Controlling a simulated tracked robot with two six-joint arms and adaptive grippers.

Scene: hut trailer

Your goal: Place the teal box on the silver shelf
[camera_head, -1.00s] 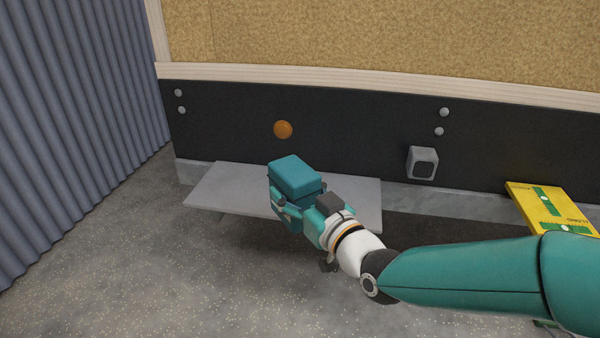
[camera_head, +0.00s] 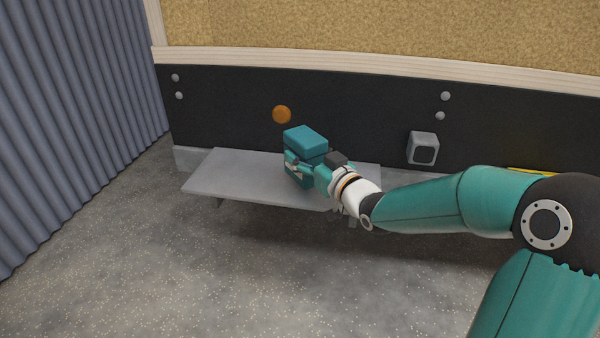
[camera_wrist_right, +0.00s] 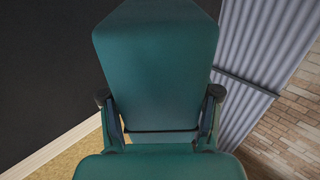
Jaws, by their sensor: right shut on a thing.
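The teal box (camera_head: 306,140) is held upright at the silver shelf (camera_head: 235,175), over its middle part. My right gripper (camera_head: 299,164) is shut on the teal box from its right side. In the right wrist view the teal box (camera_wrist_right: 158,65) fills the middle, with the right gripper's fingers (camera_wrist_right: 160,105) on both sides of it. I cannot tell whether the box's bottom touches the shelf, since the gripper hides part of it. My left gripper is in neither view.
The shelf's left half is bare. An orange round knob (camera_head: 282,114) and a grey square fitting (camera_head: 423,148) sit on the dark wall panel behind. A corrugated blue-grey wall (camera_head: 75,110) stands at left. A yellow thing (camera_head: 530,170) shows partly behind my right arm.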

